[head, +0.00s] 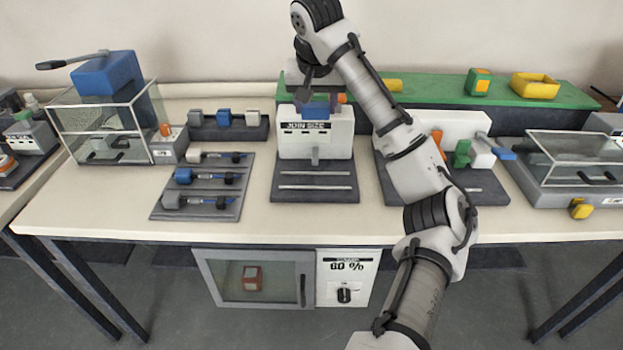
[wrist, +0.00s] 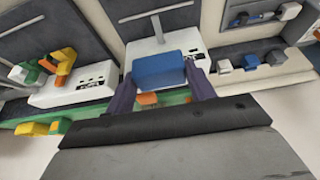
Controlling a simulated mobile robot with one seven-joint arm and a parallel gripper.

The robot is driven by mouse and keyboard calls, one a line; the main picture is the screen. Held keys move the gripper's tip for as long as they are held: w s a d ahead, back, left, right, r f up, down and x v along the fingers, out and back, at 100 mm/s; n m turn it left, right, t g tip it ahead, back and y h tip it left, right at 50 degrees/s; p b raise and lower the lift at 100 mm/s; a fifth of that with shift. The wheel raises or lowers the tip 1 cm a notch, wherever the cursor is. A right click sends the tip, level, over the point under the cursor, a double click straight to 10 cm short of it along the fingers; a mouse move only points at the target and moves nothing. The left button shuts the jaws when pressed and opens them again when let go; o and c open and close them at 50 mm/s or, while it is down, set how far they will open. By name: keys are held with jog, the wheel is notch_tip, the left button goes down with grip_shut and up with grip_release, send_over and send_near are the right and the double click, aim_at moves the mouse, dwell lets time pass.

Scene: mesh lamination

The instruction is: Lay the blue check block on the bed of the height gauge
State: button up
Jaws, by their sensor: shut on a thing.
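My gripper (head: 316,98) is shut on the blue check block (head: 314,110). In the wrist view the block (wrist: 158,70) sits between the two dark fingers of my gripper (wrist: 162,84). It is held up at the top of the white unit marked JOIN SIZE (head: 316,146), which looks like the height gauge. In the head view the block overlaps the unit's upper edge; I cannot tell whether they touch. The unit's dark bed (head: 314,193) lies in front of it, with two light bars across it and nothing else on it.
A dark mat (head: 160,212) with several tools lies left of the gauge, and a small block rack (head: 255,132) behind it. A second white unit (head: 468,128) with coloured levers stands to the right. A green shelf (head: 430,88) with yellow items runs behind.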

notch_tip(320, 180, down, 18)
jog(key=shift+f+p, duration=0.15)
jog(key=shift+p, duration=0.65)
jog(key=shift+f, duration=0.15)
jog(key=o, duration=1)
jog(key=shift+r, duration=0.25)
jog(key=b+v, duration=0.1)
jog(key=v, duration=1)
jog(key=shift+s+r+b, duration=0.15)
jog(key=shift+r+b, duration=0.2)
jog(key=shift+r, duration=0.05)
